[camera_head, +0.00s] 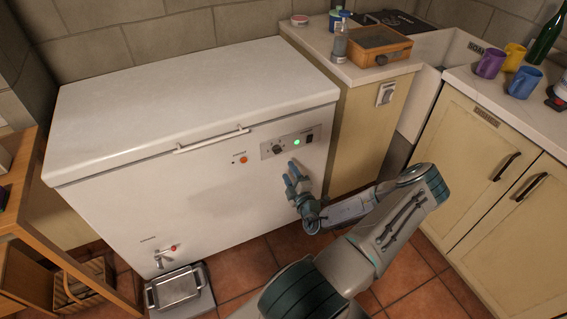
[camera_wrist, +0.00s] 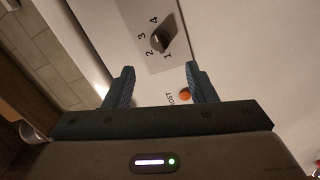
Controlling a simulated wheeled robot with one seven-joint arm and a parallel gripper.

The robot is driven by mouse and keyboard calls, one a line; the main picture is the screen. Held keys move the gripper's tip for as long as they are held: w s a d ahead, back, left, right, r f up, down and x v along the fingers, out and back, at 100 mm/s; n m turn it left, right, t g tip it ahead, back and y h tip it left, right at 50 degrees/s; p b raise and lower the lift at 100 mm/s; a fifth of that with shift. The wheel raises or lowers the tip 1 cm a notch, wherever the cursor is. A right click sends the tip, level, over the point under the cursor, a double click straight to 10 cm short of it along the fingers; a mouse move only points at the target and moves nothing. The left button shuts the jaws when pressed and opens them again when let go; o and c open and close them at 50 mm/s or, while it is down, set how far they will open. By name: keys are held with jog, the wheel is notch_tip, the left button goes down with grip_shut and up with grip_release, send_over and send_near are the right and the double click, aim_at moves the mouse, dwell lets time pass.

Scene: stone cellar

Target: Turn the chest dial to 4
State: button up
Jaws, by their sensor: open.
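The white chest freezer (camera_head: 190,120) stands against the wall with its lid closed. Its dark dial (camera_head: 277,149) sits on a grey control panel at the upper right of the front, left of a lit green light. In the wrist view the dial (camera_wrist: 162,39) shows with the numbers 1 to 4 around it; I cannot tell which number it points to. My gripper (camera_head: 293,167) is open and empty, in front of the freezer and below the panel. In the wrist view my gripper (camera_wrist: 160,68) has its fingers apart, with the dial beyond the gap between the tips.
An orange button (camera_head: 243,160) is left of the panel; it also shows near the right finger in the wrist view (camera_wrist: 185,96). A counter with a wooden box (camera_head: 372,46) and bottle adjoins on the right. A metal tray (camera_head: 180,290) lies on the floor at the front left.

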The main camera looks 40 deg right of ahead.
jog(key=v, duration=0.4)
dwell(0.5)
jog(key=a+r+n+g+y+p, duration=0.1)
jog(key=a+r+n+g+y, duration=0.75)
jog(key=a+n, duration=0.65)
jog(key=a+r+n+g+y+p, duration=0.1)
jog(key=a+r+n+g+y, duration=0.4)
jog(key=a+r+n+y, duration=1)
jog(key=s+r+n+h, duration=0.6)
jog(key=n+h, duration=0.3)
jog(key=n, duration=0.6)
jog(key=s+r+n+g+h+p, duration=0.1)
jog(key=s+r+n+h, duration=0.6)
jog(key=n, duration=0.8)
jog(key=shift+a+r+h, duration=0.2)
jog(key=shift+a+h, duration=0.1)
jog(key=shift+h, duration=0.85)
